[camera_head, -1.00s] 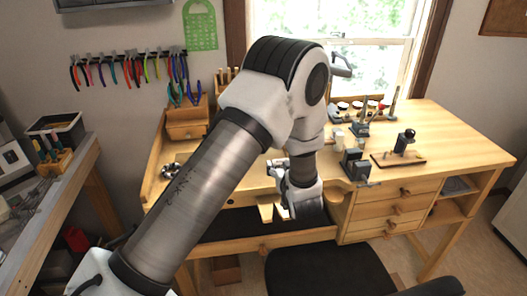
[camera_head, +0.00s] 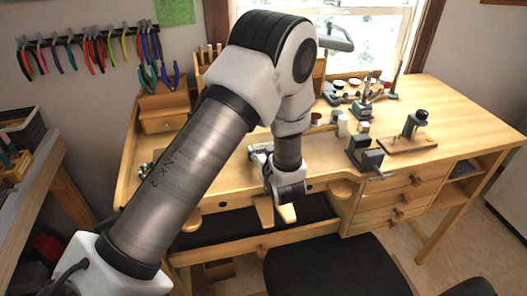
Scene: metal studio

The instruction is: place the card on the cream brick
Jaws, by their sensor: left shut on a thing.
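My left arm crosses the view from the lower left and bends down over the front of the wooden workbench (camera_head: 440,115). My left gripper (camera_head: 260,153) is low over the bench top, partly hidden behind my own wrist. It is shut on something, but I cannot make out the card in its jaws. My right gripper is out of view.
A grey vise (camera_head: 365,155) and a stand on a wooden board (camera_head: 410,140) are further right. A forked wooden bench pin (camera_head: 284,214) juts from the front edge. A dark chair (camera_head: 322,272) stands in front.

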